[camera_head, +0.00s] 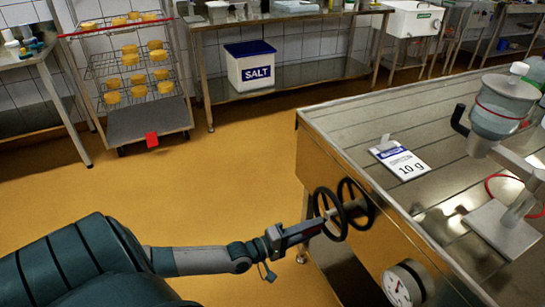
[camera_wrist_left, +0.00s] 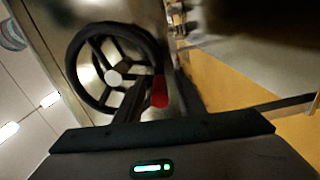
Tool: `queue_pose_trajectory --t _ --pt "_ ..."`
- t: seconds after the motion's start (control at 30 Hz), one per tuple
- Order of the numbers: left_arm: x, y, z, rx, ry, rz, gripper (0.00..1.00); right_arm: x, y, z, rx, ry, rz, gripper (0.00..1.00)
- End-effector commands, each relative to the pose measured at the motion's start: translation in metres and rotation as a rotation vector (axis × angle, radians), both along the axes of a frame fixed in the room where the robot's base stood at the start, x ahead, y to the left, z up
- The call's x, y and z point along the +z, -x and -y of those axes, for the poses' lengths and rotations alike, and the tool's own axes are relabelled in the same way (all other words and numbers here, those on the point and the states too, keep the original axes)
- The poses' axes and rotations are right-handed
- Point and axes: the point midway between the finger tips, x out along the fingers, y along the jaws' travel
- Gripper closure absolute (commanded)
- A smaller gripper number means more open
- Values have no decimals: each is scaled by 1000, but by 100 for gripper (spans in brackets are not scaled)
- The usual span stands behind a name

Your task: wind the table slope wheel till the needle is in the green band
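The black spoked slope wheel (camera_head: 328,213) sits at the table's left side; a second dark ring behind it may be its reflection. In the left wrist view the wheel (camera_wrist_left: 115,72) faces me, with a red handle (camera_wrist_left: 160,91) on its rim. My left gripper (camera_head: 318,228) is at the wheel's near rim. In the wrist view its dark fingers lie around the red handle; whether they press on it I cannot tell. The round white gauge (camera_head: 401,286) is on the table's side, lower right. Its needle and green band are too small to read. My right gripper is out of view.
The slatted steel table (camera_head: 350,125) carries a "10 g" card (camera_head: 400,158) and a stand with a grey vessel (camera_head: 503,105). A salt bin (camera_head: 250,70) stands on a shelf behind. A cheese rack (camera_head: 140,75) is at the back left. Yellow floor is clear between.

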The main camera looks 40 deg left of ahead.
Motion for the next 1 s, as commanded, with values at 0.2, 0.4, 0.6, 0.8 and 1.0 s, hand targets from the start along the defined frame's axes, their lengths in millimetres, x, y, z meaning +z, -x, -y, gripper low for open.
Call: queue_pose_trajectory --t 0.2,0.4,0.6,0.8,1.0 --pt "-2 35 -14 -2 -2 -5 64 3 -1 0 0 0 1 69" --pt "-2 68 -28 -1 -2 -5 64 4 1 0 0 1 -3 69" --pt "-2 100 -41 -1 -1 -6 64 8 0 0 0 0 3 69" --pt "-1 124 -51 -1 -2 -4 64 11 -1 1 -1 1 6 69" --pt "-1 137 -56 -2 -1 -3 64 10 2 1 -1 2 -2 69"
